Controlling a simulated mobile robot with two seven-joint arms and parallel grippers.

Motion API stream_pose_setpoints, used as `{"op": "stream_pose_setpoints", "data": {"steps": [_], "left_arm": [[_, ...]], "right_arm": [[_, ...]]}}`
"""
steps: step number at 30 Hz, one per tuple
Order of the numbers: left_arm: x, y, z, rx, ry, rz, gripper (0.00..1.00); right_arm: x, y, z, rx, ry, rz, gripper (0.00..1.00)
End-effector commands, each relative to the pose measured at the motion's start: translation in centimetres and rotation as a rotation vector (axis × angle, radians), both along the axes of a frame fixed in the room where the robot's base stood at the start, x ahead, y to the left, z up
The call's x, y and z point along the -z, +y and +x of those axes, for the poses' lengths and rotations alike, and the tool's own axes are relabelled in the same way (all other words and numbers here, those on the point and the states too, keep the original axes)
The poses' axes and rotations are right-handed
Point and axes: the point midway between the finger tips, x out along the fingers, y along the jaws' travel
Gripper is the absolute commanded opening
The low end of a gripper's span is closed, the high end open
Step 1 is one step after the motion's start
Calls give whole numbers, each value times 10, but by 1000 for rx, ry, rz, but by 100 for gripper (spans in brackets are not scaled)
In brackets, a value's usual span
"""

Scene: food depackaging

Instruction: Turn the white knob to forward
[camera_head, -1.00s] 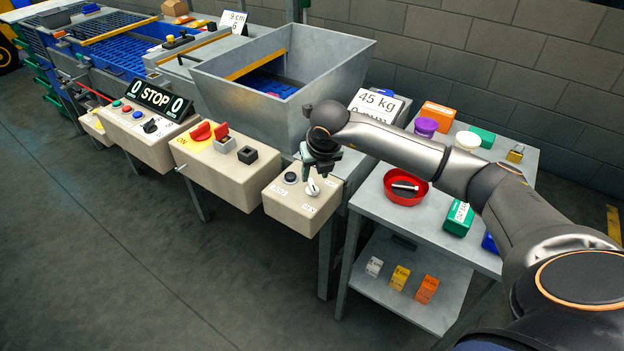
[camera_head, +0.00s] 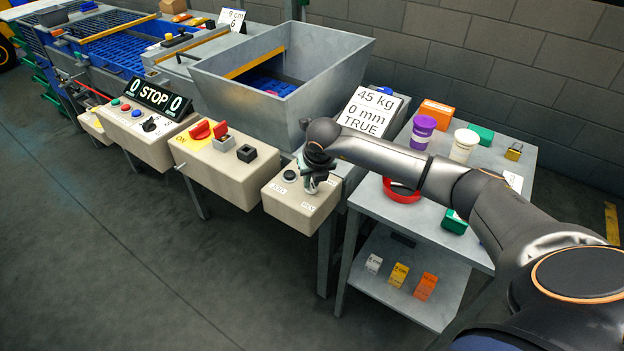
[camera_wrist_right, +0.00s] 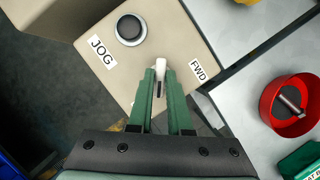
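The white knob (camera_wrist_right: 160,66) is on the beige control box (camera_head: 280,205), beside a black round JOG button (camera_head: 290,175). In the right wrist view the knob shows between the green fingertips of my right gripper (camera_wrist_right: 161,74). The fingers sit close on either side of it; whether they press on it I cannot tell. The FWD label (camera_wrist_right: 198,70) is to the right of the knob there. In the head view my right gripper (camera_head: 311,188) is down at the box and hides most of the knob. The REV label (camera_head: 308,206) shows below it. My left gripper is out of view.
Another box with a red switch (camera_head: 203,130) stands left of this one. The hopper (camera_head: 240,95) rises behind. A grey side table (camera_head: 420,215) to the right holds a red bowl (camera_head: 401,190), a purple container (camera_head: 423,130) and small boxes. Open floor lies in front.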

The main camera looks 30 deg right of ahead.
Motion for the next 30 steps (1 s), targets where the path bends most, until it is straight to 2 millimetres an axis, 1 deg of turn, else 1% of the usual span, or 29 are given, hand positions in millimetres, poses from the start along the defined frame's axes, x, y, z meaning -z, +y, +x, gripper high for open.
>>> {"op": "stream_pose_setpoints", "data": {"steps": [1, 3, 4, 20, 26, 30], "left_arm": [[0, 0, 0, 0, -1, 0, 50], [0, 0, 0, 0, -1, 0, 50], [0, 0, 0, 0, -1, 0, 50], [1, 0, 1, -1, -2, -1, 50], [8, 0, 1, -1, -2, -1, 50], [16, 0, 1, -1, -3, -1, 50]], "right_arm": [[0, 0, 0, 0, 0, 0, 10], [0, 0, 0, 0, 0, 0, 2], [0, 0, 0, 0, 0, 0, 0], [0, -1, 0, -9, -1, -1, 0], [1, -1, 0, -72, -2, 0, 0], [2, -3, 0, -159, -4, -1, 0]]}}
